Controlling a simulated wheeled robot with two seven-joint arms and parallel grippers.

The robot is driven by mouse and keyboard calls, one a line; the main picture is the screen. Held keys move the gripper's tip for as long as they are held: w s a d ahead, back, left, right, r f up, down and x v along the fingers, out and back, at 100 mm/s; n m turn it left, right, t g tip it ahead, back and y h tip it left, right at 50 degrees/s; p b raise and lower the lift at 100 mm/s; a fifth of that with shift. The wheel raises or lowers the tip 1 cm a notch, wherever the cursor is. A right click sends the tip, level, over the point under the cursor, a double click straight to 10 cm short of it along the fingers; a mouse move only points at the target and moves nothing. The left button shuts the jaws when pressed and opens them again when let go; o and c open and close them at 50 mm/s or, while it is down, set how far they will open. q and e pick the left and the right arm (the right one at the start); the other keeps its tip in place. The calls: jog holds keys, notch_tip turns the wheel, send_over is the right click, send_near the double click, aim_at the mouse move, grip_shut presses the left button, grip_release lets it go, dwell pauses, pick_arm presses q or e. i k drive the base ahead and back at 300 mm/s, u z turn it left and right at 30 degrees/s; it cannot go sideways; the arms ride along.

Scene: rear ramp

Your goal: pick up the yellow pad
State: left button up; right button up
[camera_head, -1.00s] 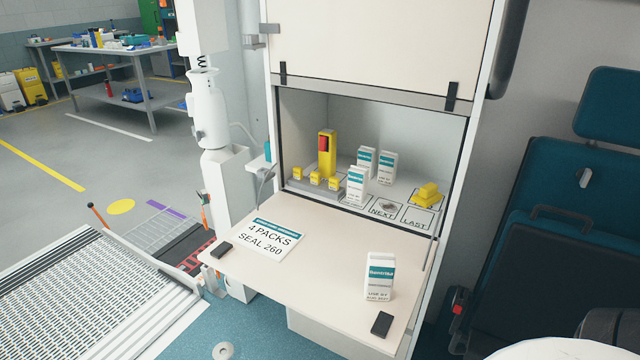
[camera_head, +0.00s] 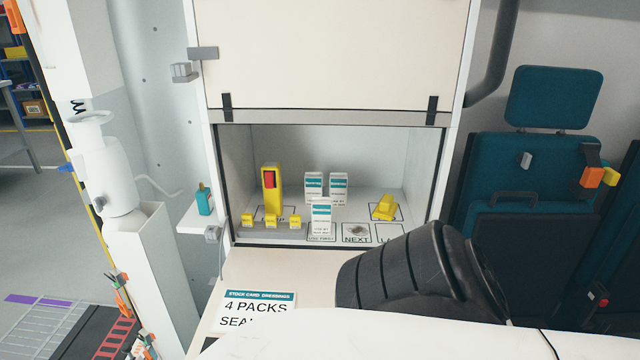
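A yellow stepped piece (camera_head: 384,207), which looks like the yellow pad, sits on a marked square at the right of the open cabinet compartment. Nothing touches it. A tall yellow block (camera_head: 271,186) with a red face stands to the left, with several small yellow blocks (camera_head: 272,221) in front of it. I cannot be sure which yellow thing the task calls the pad. Neither of my grippers shows. A black ribbed part and a white surface, apparently my own arm, cover the lower right of the view.
White-and-teal packs (camera_head: 321,217) stand mid-compartment, one in front of two. A round grey item (camera_head: 356,230) lies on the NEXT square. A stock card (camera_head: 254,308) lies on the fold-down shelf (camera_head: 283,267). A teal bottle (camera_head: 204,199) stands left; teal seats (camera_head: 535,180) are right.

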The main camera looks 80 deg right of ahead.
aim_at(386, 209)
jog(key=i, duration=0.4)
jog(key=z, duration=1)
